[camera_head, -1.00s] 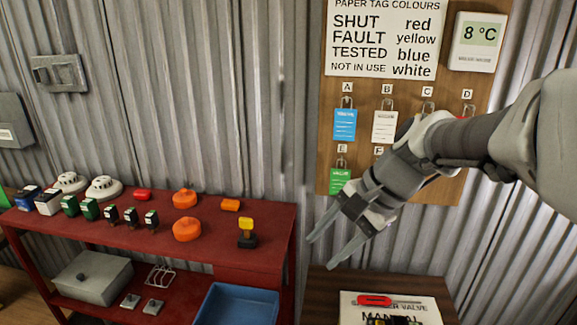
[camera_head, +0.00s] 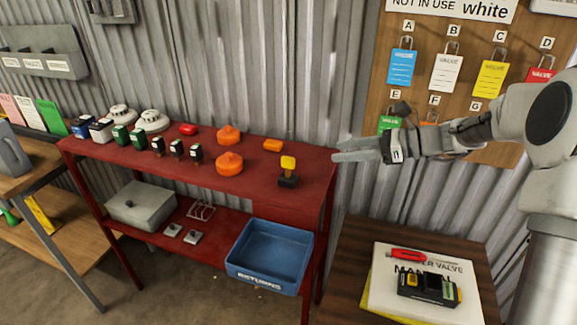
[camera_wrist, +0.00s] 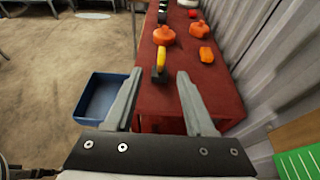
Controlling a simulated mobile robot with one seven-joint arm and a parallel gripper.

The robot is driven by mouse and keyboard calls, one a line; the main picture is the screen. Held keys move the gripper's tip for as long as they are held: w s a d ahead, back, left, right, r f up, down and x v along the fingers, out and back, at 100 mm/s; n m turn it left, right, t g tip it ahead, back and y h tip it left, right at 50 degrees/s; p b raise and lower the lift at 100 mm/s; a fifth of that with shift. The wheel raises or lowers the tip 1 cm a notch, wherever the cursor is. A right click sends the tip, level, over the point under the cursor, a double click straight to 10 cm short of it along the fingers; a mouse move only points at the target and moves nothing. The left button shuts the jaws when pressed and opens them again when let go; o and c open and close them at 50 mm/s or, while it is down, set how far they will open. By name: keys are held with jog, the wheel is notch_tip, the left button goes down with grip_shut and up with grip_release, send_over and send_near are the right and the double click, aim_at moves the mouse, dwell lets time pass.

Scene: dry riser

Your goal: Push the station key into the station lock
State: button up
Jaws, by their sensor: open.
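A yellow-topped piece (camera_head: 288,162), likely the station key, stands upright on a small black block (camera_head: 288,181), likely the station lock, at the right end of the red bench's top. I cannot tell how deep the key sits. In the wrist view the yellow top (camera_wrist: 161,58) and the black block (camera_wrist: 159,77) show ahead, between the spread fingers. My gripper (camera_head: 338,151) points left, just right of the bench's right end and apart from the key. In the wrist view my gripper (camera_wrist: 160,74) is open and empty.
Orange knobs (camera_head: 229,163), small dark-and-green pieces and white round detectors stand on the red bench (camera_head: 255,190) left of the key. A blue returns tray (camera_head: 268,272) is on its lower shelf. The corrugated wall (camera_head: 310,70) stands close behind. A manual (camera_head: 388,295) lies on the right table.

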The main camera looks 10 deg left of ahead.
send_near(288, 157)
jog(key=x, duration=0.3)
jog(key=b+x, duration=0.1)
jog(key=x, duration=0.1)
jog(key=shift+s, duration=0.25)
jog(key=x, duration=0.2)
jog(key=f+x, duration=0.1)
jog(key=x, duration=0.1)
jog(key=shift+w+a+f, duration=0.1)
jog(key=shift+w, duration=0.15)
jog(key=shift+a+b, duration=0.3)
jog(key=shift+a, duration=0.1)
grip_shut()
